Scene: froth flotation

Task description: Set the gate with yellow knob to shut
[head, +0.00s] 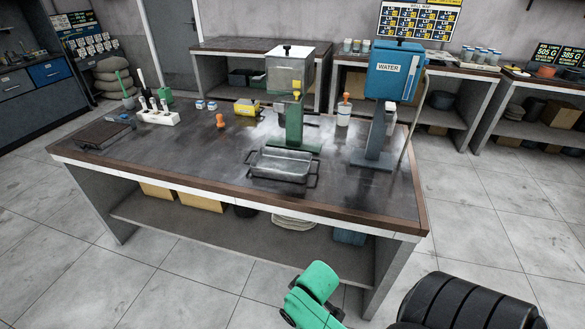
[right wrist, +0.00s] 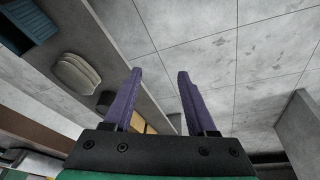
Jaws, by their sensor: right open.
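The flotation machine (head: 289,70) stands on the table, with a pale metal box on a green stand. A small yellow knob (head: 296,95) sits low on the front of its box; I take it as the gate's knob. The gate's setting is too small to tell. A grey metal pan (head: 282,165) stands in front of the green stand. In the right wrist view my right gripper (right wrist: 160,72) is open and empty, its purple fingers apart, over the floor and well away from the knob. My left gripper is not in view.
A blue water tank (head: 394,72) on a stand is right of the machine. The dark table (head: 190,150) also holds a white bottle (head: 344,112), a yellow box (head: 246,107) and a white rack (head: 158,117).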

